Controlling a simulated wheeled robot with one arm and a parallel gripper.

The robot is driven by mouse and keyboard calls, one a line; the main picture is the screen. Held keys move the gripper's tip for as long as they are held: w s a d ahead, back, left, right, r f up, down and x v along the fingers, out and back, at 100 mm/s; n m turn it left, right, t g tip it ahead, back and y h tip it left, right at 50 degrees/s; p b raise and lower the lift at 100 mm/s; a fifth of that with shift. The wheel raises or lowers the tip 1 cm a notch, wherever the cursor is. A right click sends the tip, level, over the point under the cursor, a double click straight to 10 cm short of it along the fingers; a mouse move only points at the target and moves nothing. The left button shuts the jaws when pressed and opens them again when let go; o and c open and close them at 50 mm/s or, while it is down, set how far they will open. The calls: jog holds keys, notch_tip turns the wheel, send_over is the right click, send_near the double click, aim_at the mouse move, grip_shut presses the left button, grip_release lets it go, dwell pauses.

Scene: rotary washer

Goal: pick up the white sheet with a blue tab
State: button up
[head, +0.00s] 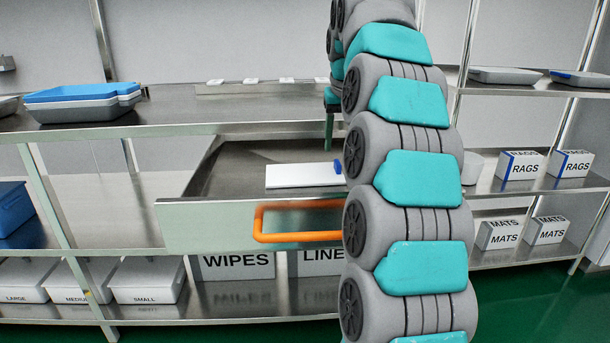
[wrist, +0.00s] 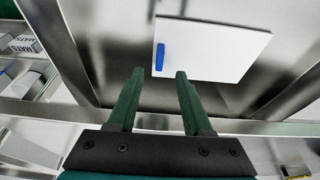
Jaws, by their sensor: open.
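The white sheet (head: 300,175) lies flat in the open metal drawer (head: 232,165). Its blue tab (head: 338,168) is at its right end in the head view, partly behind my arm. In the wrist view the white sheet (wrist: 215,50) is beyond my fingertips, with the blue tab (wrist: 160,57) near its left edge. My gripper (wrist: 159,75) is open, with two green fingers apart and nothing between them. The fingertips appear close to the sheet's near edge in the picture; their height above it is hard to tell.
The drawer's front panel has an orange handle (head: 300,238). Blue and grey trays (head: 85,95) stand on the counter at left. Boxes marked WIPES (head: 235,265) and LINE sit on the shelf below. RAGS (head: 522,165) and MATS (head: 500,235) boxes stand at right.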

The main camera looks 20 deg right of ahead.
aim_at(337, 162)
jog(key=shift+x, duration=2.4)
jog(key=shift+s, duration=0.1)
grip_shut()
